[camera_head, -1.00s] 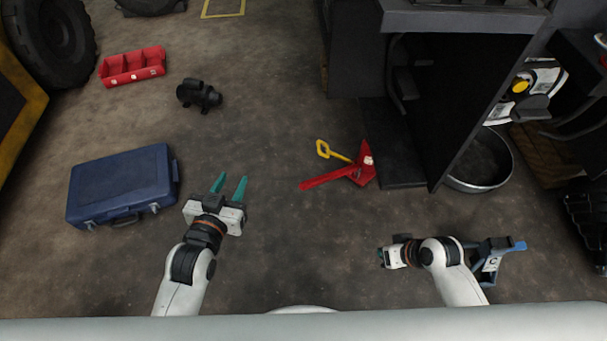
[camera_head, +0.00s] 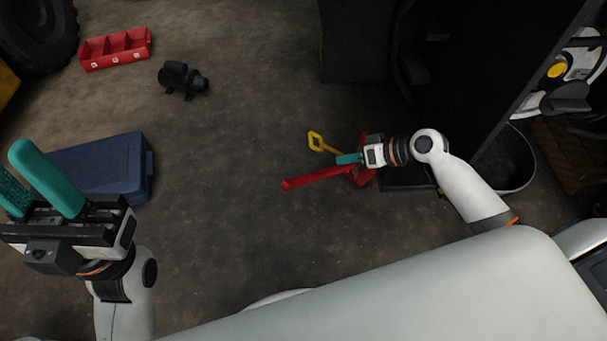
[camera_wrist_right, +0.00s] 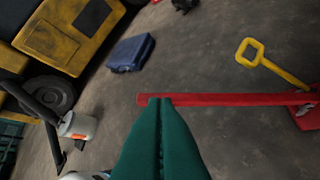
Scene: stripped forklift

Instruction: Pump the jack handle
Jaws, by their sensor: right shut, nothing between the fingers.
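The jack is red, on the floor, with a long red handle (camera_head: 315,178) pointing left and its red body (camera_head: 362,174) partly hidden behind my right gripper. A yellow loop-ended bar (camera_head: 320,142) rises beside it. My right gripper (camera_head: 347,158) is shut and empty, over the jack near the handle's body end. In the right wrist view its green fingers (camera_wrist_right: 160,105) are pressed together, with their tips overlapping the red handle (camera_wrist_right: 225,99) in the picture; I cannot tell if they touch. My left gripper (camera_head: 40,185) is open and empty at the left, fingers apart.
A blue case (camera_head: 105,165) lies behind my left gripper. A red divided tray (camera_head: 115,50) and a black motor-like part (camera_head: 183,79) lie farther back. The dark forklift body and a round metal pan (camera_head: 520,160) stand at right. Floor left of the jack is clear.

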